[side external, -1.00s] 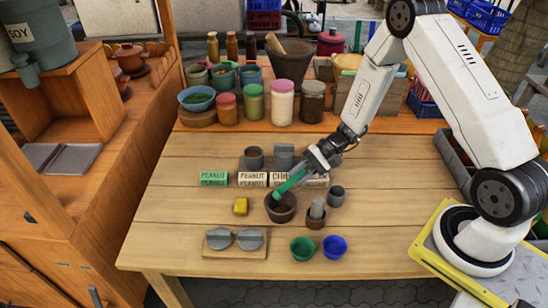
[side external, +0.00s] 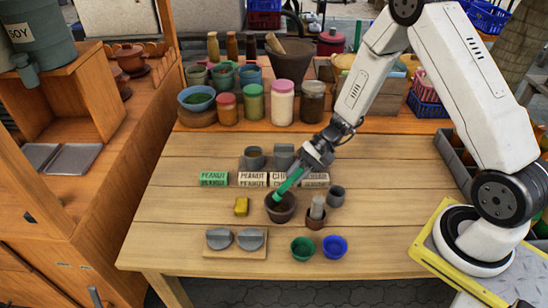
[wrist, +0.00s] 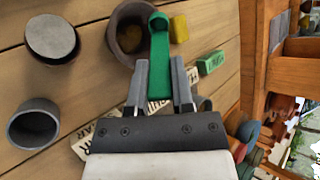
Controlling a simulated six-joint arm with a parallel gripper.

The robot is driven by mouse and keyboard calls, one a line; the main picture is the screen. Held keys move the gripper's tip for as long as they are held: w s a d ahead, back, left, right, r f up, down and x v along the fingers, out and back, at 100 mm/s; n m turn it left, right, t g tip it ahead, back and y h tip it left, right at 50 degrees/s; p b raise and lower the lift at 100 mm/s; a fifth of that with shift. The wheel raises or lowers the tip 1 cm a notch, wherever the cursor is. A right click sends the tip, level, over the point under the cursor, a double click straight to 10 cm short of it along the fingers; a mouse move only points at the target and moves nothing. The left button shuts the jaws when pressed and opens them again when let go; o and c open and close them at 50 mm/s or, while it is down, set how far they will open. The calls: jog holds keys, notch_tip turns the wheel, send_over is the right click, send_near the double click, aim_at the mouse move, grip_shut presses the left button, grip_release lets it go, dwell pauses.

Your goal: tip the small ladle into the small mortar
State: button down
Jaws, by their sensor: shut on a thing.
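My gripper (side external: 310,164) is shut on the green handle of the small ladle (side external: 289,181), which slants down to the left. The ladle's lower end is at the small brown mortar (side external: 283,215), over its opening or just inside it; I cannot tell which. In the wrist view, the ladle (wrist: 159,100) lies between the two fingers of my gripper (wrist: 159,72), and its rounded tip overlaps the mortar's right side. The mortar (wrist: 113,42) stands upright, its opening partly hidden by the ladle. I cannot see what the ladle holds.
A yellow block (side external: 241,207) is left. Labelled blocks (side external: 252,180) stand behind.

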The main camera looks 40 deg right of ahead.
jog(key=shift+w+a+r+h, duration=0.15)
jog(key=shift+a+r+h, duration=0.1)
jog(key=shift+r+h, duration=0.65)
jog(key=shift+f, duration=0.15)
jog(key=shift+a+h, duration=0.1)
jog(key=shift+h, duration=0.2)
jog(key=shift+w+a+r+g+h, duration=0.1)
jog(key=shift+a+r+g+h, duration=0.25)
jog(key=shift+r+h, duration=0.4)
jog(key=shift+w+a+r+g+h, duration=0.1)
jog(key=shift+a+r+g+h, duration=0.25)
jog(key=shift+h, duration=0.7)
jog(key=shift+w+a+r+g+h, duration=0.2)
jog(key=shift+a+r+h, duration=0.45)
jog(key=shift+h, duration=0.25)
jog(key=shift+w+a+r+g+h, duration=0.1)
jog(key=shift+a+r+g+h, duration=0.1)
jog(key=shift+a+r+h, duration=0.45)
jog(key=shift+d+r+h, duration=0.1)
jog(key=shift+d+h, duration=0.05)
jog(key=shift+h, duration=0.2)
